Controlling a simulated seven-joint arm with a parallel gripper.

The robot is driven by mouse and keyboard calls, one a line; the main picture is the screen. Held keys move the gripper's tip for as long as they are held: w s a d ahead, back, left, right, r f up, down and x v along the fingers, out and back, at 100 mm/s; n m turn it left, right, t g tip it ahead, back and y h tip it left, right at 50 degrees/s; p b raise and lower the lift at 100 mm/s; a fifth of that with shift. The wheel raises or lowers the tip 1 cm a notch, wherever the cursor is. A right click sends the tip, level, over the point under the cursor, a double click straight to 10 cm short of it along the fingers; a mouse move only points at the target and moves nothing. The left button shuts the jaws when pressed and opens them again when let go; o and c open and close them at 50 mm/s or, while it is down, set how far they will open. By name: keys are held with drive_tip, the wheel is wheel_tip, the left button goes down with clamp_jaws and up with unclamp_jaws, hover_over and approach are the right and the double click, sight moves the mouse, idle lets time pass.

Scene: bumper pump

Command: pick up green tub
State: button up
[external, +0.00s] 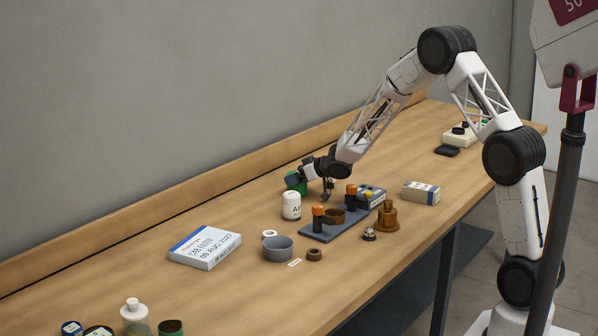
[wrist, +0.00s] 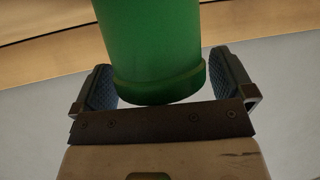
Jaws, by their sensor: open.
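The green tub (external: 295,188) stands towards the back of the wooden table, near the wall-side ledge, partly hidden by my gripper and by a white jar in the external view. In the wrist view the green tub (wrist: 155,45) fills the upper middle, its rounded, rimmed end towards me. My gripper (wrist: 164,88) is open, with one blue-grey padded finger on each side of the tub. In the external view my gripper (external: 314,184) is low at the tub's right side. Whether the pads touch the tub is not clear.
A white jar (external: 291,206) stands close in front of the tub. A blue-grey board (external: 318,233) with orange-topped parts lies to the right. A grey bowl (external: 278,255) and a white box (external: 205,254) are nearer the front left. The table between box and tub is clear.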

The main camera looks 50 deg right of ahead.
idle(0.6)
drive_tip(key=c, duration=1.1)
drive_tip(key=shift+o, duration=0.2)
drive_tip(key=shift+r, duration=5)
